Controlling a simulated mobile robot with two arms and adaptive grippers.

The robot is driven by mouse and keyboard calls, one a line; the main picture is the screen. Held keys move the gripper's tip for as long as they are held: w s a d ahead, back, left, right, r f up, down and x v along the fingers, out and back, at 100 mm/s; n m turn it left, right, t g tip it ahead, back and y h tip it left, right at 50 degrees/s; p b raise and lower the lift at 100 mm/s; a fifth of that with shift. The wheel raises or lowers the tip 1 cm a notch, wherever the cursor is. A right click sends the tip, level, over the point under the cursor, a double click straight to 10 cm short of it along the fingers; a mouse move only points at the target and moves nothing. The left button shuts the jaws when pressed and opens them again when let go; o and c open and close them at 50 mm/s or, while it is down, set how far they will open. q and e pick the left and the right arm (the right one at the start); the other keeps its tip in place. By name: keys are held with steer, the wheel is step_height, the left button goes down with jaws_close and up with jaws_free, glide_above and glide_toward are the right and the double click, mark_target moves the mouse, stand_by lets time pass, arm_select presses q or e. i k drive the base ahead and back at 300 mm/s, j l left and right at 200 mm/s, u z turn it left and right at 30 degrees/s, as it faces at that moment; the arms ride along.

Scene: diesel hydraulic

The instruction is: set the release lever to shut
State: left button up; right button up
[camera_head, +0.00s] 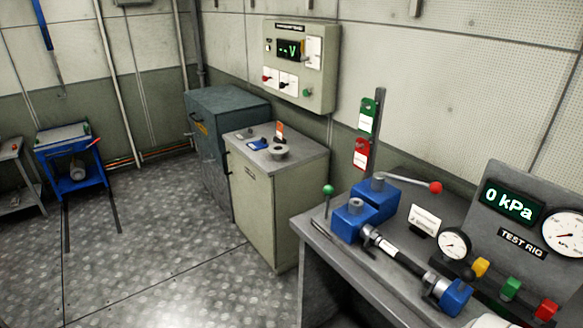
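The test bench (310,232) stands at the right. On it are two blue blocks; one lever with a green ball knob (328,190) stands almost upright at the left side of the front blue block (352,222). A second lever with a red ball knob (435,188) reaches out to the right from the rear blue block (381,196). I cannot read a label that tells which is the release lever. Neither of my grippers is in view.
A cylinder (400,255) lies across the bench. The test rig panel (520,232) reads 0 kPa, with gauges and yellow, green and red knobs in front. Green and red tags (367,115) hang on a post. A cabinet (262,210) stands left; the floor (170,240) is clear.

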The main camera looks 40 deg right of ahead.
mark_target(328, 191)
steer(key=i+z, duration=0.35)
steer(key=i+j+z, duration=0.55)
steer(key=i+z, duration=0.15)
steer(key=i, duration=0.1)
